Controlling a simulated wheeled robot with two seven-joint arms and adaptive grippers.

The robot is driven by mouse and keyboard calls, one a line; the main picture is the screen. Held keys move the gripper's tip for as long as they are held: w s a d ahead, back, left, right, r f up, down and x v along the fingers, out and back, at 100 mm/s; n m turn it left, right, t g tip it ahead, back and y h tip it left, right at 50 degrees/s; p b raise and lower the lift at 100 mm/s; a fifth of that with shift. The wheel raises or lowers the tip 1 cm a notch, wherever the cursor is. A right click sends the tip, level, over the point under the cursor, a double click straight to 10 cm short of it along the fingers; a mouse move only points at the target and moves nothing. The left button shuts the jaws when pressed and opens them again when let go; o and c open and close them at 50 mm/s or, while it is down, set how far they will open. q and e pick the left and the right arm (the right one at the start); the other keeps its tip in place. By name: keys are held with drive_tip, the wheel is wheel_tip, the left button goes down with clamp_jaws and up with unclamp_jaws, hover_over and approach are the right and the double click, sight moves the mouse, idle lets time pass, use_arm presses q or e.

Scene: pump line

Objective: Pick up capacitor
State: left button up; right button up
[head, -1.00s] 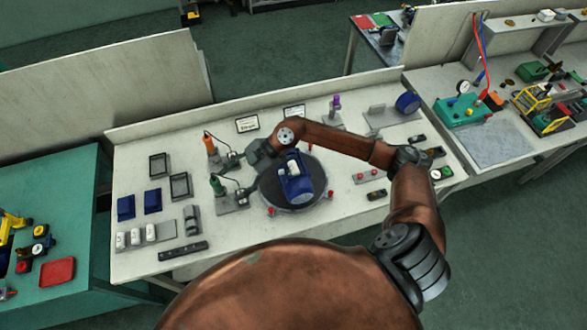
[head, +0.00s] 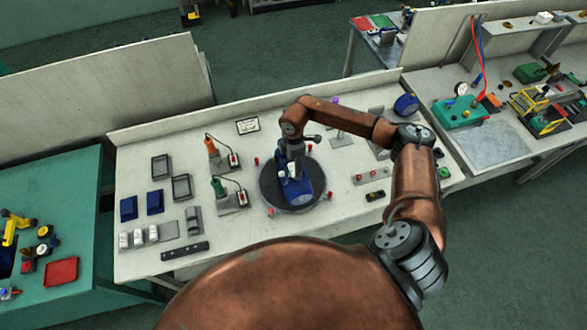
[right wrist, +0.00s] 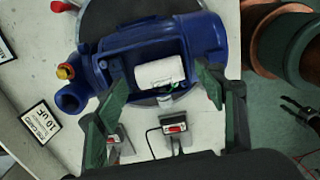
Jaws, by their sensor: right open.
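The white cylindrical capacitor (right wrist: 160,73) lies in an open box on top of the blue pump (right wrist: 205,36), as the right wrist view shows. In the head view the blue pump (head: 303,190) sits on a dark round turntable (head: 268,190). My right gripper (head: 291,156) is above the pump and hides part of it. In the right wrist view the open green fingers of the right gripper (right wrist: 162,80) appear on either side of the capacitor, with nothing gripped. I cannot tell how far above it they are.
Several white cylinders (head: 138,237) stand at the bench's front left, near blue parts and black trays (head: 182,187). Orange and green-handled tools (head: 218,187) stand left of the turntable. Small red knobs (head: 329,195) surround it. A label card (head: 247,125) lies behind.

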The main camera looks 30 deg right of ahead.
drive_tip(key=shift+f, duration=0.6)
drive_tip(key=shift+c, duration=0.7)
drive_tip(key=shift+s, duration=0.1)
drive_tip(key=c, duration=1.1)
